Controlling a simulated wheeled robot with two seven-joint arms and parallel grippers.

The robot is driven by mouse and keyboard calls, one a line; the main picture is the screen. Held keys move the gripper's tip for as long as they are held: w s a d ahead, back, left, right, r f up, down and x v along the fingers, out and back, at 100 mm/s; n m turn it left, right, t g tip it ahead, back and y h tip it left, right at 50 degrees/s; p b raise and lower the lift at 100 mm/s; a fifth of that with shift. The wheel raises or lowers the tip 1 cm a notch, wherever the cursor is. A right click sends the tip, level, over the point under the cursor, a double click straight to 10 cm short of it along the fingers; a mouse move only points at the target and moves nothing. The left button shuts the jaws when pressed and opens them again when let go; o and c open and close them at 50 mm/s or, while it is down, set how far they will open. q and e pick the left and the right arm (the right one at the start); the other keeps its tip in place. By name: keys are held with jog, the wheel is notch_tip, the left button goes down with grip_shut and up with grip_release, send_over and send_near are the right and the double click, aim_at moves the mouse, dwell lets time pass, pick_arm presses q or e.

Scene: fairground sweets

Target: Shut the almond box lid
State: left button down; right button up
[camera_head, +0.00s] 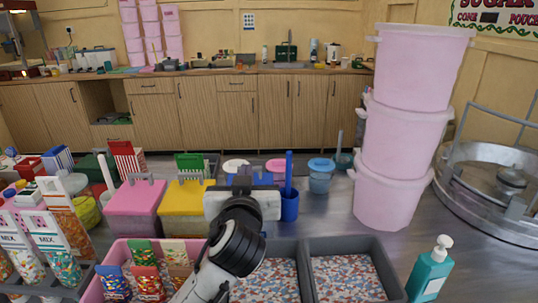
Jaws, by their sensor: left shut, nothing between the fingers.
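I cannot tell which container is the almond box, as no label for it is readable. My left gripper (242,196) is shut and empty, just right of the yellow box, pointing away from me. Its white body hides its fingertips, so I cannot tell whether they touch anything. My right gripper is not in view.
Two grey bins of sprinkles (378,255) and a pink tray of packets (112,260) lie in front. A blue cup (289,208), a teal pump bottle (430,270) and stacked pink tubs (395,190) stand to the right. Bare counter (325,215) shows between cup and tubs.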

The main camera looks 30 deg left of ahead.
pick_arm(q)
jog(key=x, duration=0.3)
jog(key=f+p+x, duration=0.1)
jog(key=x, duration=0.6)
jog(key=shift+w+a+f+p, duration=0.1)
jog(key=shift+w+f+p, duration=0.05)
jog(key=shift+f+p, duration=0.2)
jog(key=shift+w+f, duration=0.1)
jog(key=shift+f, duration=0.8)
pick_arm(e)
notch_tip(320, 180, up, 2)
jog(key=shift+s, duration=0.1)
